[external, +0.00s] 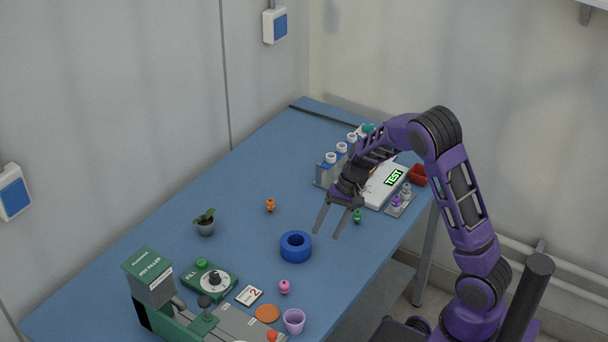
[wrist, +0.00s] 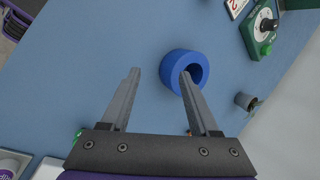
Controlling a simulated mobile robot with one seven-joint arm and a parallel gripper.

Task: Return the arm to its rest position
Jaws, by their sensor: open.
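My purple arm reaches over the blue table from the right in the external view. My gripper (external: 328,221) is above the table, its two fingers spread apart with nothing between them. The blue ring (external: 296,246) stands on the table just left of and below the fingertips in the external view. In the wrist view the ring (wrist: 178,68) shows behind the right fingertip; I cannot tell the exact gap.
The table (external: 240,180) is clear at its middle left. A pot filler (external: 150,275), green dial box (external: 209,281) and purple cup (external: 294,321) stand at the near end. A potted plant (external: 205,223) stands left. A white TEST device (external: 386,187) and bottle rack (external: 326,172) lie behind my gripper.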

